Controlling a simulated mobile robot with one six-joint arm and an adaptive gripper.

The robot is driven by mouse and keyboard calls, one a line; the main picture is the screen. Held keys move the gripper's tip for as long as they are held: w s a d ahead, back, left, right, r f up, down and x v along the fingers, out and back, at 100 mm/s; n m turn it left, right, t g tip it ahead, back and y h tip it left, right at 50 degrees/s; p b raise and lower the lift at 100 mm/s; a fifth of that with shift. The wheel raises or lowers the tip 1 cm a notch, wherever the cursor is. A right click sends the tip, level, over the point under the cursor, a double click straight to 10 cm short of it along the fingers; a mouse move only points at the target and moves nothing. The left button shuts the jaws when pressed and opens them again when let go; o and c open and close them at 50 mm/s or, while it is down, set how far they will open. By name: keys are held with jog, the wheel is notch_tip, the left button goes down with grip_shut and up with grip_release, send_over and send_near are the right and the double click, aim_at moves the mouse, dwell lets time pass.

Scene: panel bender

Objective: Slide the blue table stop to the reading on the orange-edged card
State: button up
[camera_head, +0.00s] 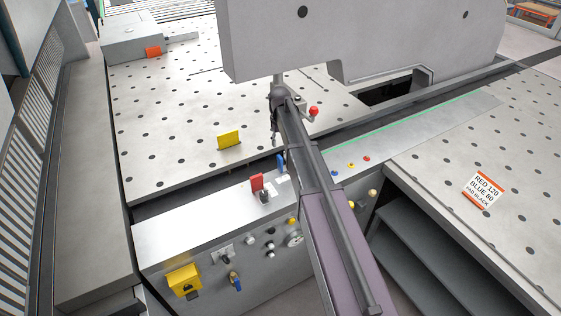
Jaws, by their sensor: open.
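The blue table stop (281,162) is a small upright blue plate at the back edge of the front ledge, partly hidden by my arm. A red stop (257,182) stands just left of it on the same ledge. The orange-edged card (485,190) lies on the right table and reads "RED 120 BLUE 80 PAD BLACK". My gripper (274,138) is dark, small and partly hidden by my arm. It is open and appears above and behind the blue stop in the picture, apart from it. No scale reading at the stop is legible.
A yellow plate (229,141) stands on the perforated left table (170,110). A large grey machine body (360,40) overhangs behind my arm. A red-knobbed lever (313,112) is right of my gripper. Knobs and a yellow box (184,280) line the front panel.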

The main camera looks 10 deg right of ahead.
aim_at(280, 156)
jog(key=shift+f+b, duration=4.05)
jog(key=shift+f, duration=0.25)
grip_shut()
